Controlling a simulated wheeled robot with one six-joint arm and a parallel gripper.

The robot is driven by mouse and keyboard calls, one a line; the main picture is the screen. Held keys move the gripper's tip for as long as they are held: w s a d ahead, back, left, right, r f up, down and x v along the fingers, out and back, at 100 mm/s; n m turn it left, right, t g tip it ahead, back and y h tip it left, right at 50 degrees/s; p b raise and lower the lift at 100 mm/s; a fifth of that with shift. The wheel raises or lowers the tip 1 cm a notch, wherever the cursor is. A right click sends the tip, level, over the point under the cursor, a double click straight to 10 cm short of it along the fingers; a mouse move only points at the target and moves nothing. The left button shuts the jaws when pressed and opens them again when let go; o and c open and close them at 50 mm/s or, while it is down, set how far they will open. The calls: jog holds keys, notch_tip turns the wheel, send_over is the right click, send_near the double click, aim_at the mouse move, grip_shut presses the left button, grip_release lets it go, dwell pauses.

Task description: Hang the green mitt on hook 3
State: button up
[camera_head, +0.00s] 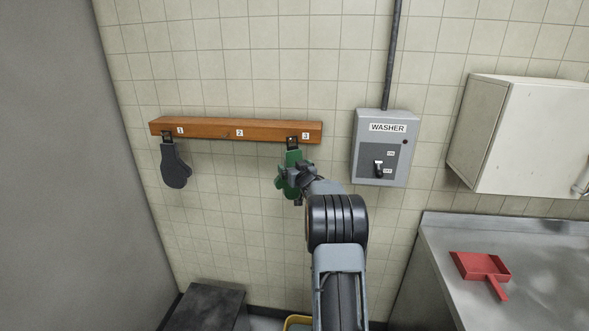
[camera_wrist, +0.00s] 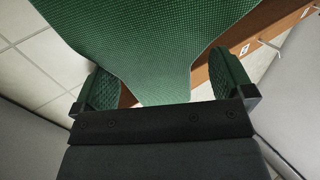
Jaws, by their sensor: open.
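The green mitt (camera_head: 293,158) hangs against the wooden rail (camera_head: 215,130), below and just left of the label 3 (camera_head: 305,136). Its dark loop (camera_head: 292,142) is up at the rail there and looks to be on hook 3; the hook itself is too small to make out. My gripper (camera_head: 298,178) is in front of the mitt's lower part. In the wrist view the gripper (camera_wrist: 166,80) is open, a finger on each side of the mitt (camera_wrist: 150,50), with gaps visible beside its narrow end. My arm partly hides the mitt in the head view.
A dark grey mitt (camera_head: 174,166) hangs under label 1 (camera_head: 181,131). The place at label 2 (camera_head: 240,133) is bare. A grey washer switch box (camera_head: 371,160) is right of the rail. A metal counter (camera_head: 440,240) with a red dustpan (camera_head: 482,268) stands at right, below a white cabinet (camera_head: 530,135).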

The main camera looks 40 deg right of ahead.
jog(key=b+v, duration=0.5)
jog(key=v, duration=0.9)
jog(key=s+f+m+g+h, duration=0.2)
jog(key=s+f+m+g, duration=0.1)
jog(key=s+f+g, duration=0.6)
jog(key=s+a+n+g+y, duration=0.1)
jog(key=s+a, duration=0.3)
jog(key=a, duration=0.6)
jog(key=s+a+n+g+y, duration=0.1)
jog(key=s+a+n+y, duration=0.2)
jog(key=a, duration=0.7)
jog(key=s+a+n+g+y, duration=0.1)
jog(key=s+a+y, duration=0.1)
jog(key=s+a, duration=0.4)
jog(key=a, duration=0.5)
jog(key=shift+s+n+g+p, duration=0.15)
jog(key=shift+n+g+p, duration=0.15)
jog(key=shift+n+g, duration=0.1)
jog(key=shift+d, duration=0.1)
